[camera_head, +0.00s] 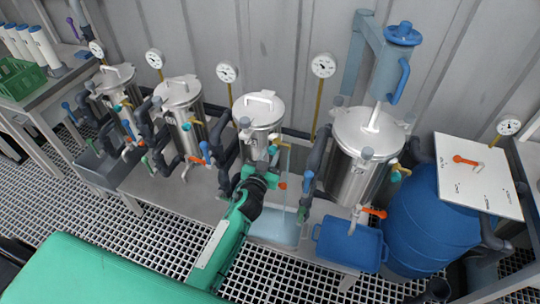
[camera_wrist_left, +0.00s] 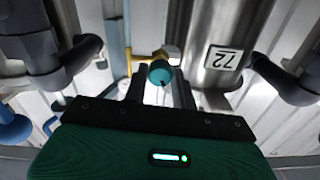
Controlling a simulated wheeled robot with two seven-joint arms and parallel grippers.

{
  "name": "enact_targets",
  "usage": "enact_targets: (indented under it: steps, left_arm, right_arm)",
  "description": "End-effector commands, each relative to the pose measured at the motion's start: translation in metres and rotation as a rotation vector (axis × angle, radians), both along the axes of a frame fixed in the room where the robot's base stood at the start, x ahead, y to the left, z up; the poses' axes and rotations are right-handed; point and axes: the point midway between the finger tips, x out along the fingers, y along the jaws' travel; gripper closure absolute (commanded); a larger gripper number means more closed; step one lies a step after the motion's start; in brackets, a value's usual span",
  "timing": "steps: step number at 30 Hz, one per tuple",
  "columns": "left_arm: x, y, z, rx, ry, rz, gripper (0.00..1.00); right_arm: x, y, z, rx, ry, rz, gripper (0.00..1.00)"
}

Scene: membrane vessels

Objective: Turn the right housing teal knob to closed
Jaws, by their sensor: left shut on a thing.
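My left gripper (camera_head: 262,176) reaches in from the lower left to the front of the third steel housing (camera_head: 260,112) from the left. In the left wrist view a teal knob (camera_wrist_left: 160,72) on a brass valve (camera_wrist_left: 168,52) sits between the tips of my left gripper (camera_wrist_left: 160,90), which is shut on it. A steel housing marked 72 (camera_wrist_left: 222,58) stands just behind, to the right. My right gripper is not in view.
Dark pipes (camera_wrist_left: 75,55) flank the valve closely. An orange-handled valve (camera_head: 374,212) and a blue tub (camera_head: 348,244) sit at the right housing's base. A large blue barrel (camera_head: 425,225) stands to the right.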

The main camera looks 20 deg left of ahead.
Motion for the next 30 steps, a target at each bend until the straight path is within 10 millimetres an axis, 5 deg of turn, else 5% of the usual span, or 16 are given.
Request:
enact_targets:
  steps: [30]
  left_arm:
    - [0.0,0.0,-0.001,0.863,-0.029,-0.001,0.96]
  right_arm:
    - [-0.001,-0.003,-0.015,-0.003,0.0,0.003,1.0]
